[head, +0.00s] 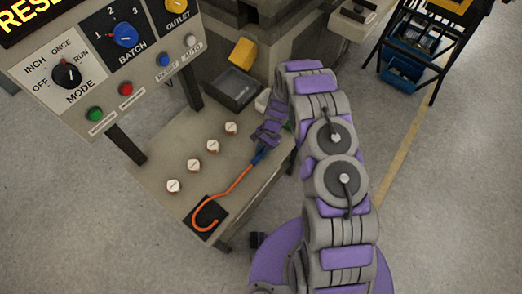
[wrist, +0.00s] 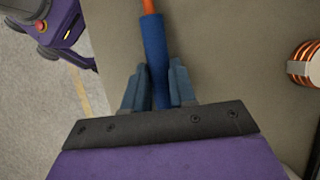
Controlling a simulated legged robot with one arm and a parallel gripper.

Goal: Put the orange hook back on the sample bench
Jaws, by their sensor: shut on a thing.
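The orange hook (head: 236,185) has a long orange shaft and a blue grip. Its curved end (head: 206,222) lies over a black square patch (head: 216,207) at the near corner of the sample bench (head: 172,206). My gripper (head: 263,147) is at the bench's right side, shut on the blue grip of the hook. In the wrist view my gripper (wrist: 159,92) has its two blue-grey fingers on either side of the blue grip (wrist: 155,50), low over the beige bench top (wrist: 220,50). I cannot tell whether the hook's whole length touches the bench.
Several small copper coils (head: 213,146) stand in a row on the bench; one coil (wrist: 304,65) shows at the right in the wrist view. A control panel (head: 95,60) stands behind. A dark bin (head: 236,88) and yellow block (head: 243,54) are at the back. A cart (head: 425,45) stands far right.

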